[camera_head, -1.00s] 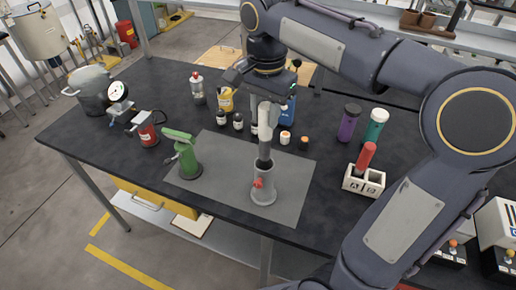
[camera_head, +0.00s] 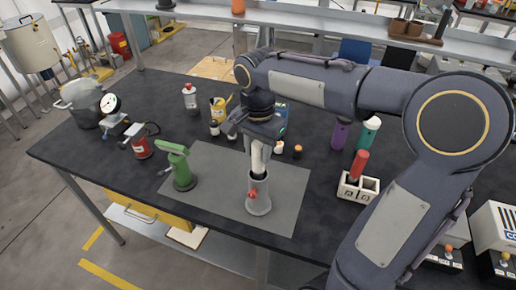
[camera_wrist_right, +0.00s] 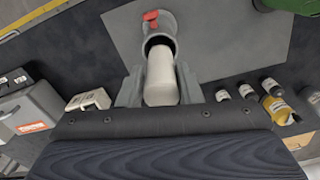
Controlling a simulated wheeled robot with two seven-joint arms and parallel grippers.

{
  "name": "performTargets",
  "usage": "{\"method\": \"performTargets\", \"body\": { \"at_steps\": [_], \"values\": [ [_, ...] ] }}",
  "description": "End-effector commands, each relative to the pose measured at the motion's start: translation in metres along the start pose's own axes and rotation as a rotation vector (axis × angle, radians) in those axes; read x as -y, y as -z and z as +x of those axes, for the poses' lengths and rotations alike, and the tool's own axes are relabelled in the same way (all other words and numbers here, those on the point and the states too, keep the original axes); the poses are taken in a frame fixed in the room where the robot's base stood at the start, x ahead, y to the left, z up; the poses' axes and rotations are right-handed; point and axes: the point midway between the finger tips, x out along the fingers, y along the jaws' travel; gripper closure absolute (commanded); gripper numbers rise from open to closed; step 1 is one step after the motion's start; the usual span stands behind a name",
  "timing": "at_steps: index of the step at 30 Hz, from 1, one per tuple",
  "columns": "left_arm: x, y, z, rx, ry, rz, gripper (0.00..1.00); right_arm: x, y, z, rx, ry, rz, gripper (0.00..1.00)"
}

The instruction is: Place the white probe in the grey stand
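The grey stand (camera_head: 259,203) is an upright cylinder with a red knob on the grey mat. Its open mouth shows in the wrist view (camera_wrist_right: 147,27). The white probe (camera_head: 257,157) is upright, with its lower end inside the stand's mouth and its upper part still above the rim. In the wrist view the white probe (camera_wrist_right: 161,78) lies between both fingers of my right gripper (camera_wrist_right: 160,90), which close against its sides. In the head view my right gripper (camera_head: 259,140) is directly above the stand. The lower end of the probe is hidden in the stand. My left gripper is out of view.
A green tool (camera_head: 180,168) stands left of the stand. Small bottles (camera_head: 215,128) are behind.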

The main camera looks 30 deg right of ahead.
Motion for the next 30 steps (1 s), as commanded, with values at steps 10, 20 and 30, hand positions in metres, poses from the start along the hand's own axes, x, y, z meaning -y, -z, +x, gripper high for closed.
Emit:
{"method": "performTargets", "body": {
  "at_steps": [10,20,30],
  "values": [
    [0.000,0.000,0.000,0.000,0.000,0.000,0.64,0.000,0.000,0.000,0.001,-0.002,-0.001,0.49],
    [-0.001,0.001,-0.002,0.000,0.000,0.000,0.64,0.001,0.000,-0.034,-0.001,0.004,-0.002,0.49],
    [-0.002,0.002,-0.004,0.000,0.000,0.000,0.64,0.001,0.000,-0.104,-0.001,0.002,-0.001,0.49]
  ]
}}
